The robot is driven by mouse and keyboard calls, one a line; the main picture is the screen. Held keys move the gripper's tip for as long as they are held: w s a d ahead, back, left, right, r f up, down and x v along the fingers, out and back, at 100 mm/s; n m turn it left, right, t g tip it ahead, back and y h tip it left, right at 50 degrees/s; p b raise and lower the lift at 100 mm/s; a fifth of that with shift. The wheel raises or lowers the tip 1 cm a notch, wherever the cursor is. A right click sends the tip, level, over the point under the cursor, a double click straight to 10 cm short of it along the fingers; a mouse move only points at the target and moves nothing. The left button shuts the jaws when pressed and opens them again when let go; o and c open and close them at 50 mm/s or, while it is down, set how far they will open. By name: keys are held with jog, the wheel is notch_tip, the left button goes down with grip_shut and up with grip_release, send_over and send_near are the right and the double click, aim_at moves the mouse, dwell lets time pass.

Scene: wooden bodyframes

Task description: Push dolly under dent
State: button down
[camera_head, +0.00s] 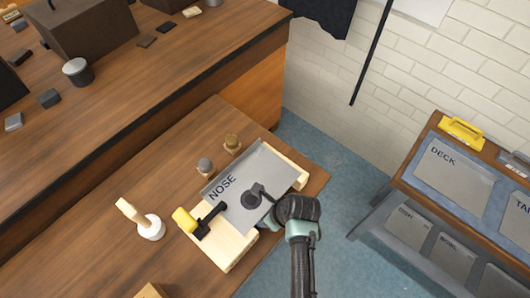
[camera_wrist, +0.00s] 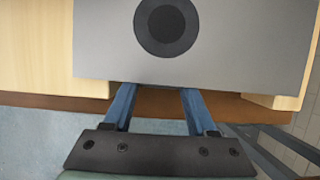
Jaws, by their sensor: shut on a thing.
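The grey metal panel marked NOSE (camera_head: 235,172) lies across a pale wooden frame (camera_head: 221,243) on the table. It also fills the upper wrist view (camera_wrist: 230,50). A dark round mark, apparently the dent (camera_head: 250,199), sits near the panel's front edge; it shows in the wrist view (camera_wrist: 166,26) ahead of my fingers. My gripper (camera_head: 270,212) is at the panel's near edge. Its two blue fingers (camera_wrist: 157,92) reach under that edge, and their tips are hidden. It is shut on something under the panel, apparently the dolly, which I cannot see.
A rack with a DECK panel (camera_head: 453,175) is at right. Open floor separates the table from it.

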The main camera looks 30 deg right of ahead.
jog(key=shift+w+a+r, duration=0.1)
jog(key=shift+w+a, duration=0.1)
jog(key=shift+w, duration=0.2)
jog(key=shift+c, duration=1.1)
grip_release()
jog(key=shift+o, duration=0.5)
jog(key=shift+s+d, duration=0.1)
jog(key=shift+s, duration=0.1)
jog(key=v, duration=1.2)
jog(key=shift+r+p, duration=0.3)
jog(key=shift+r, duration=0.1)
jog(key=shift+s+d, duration=0.1)
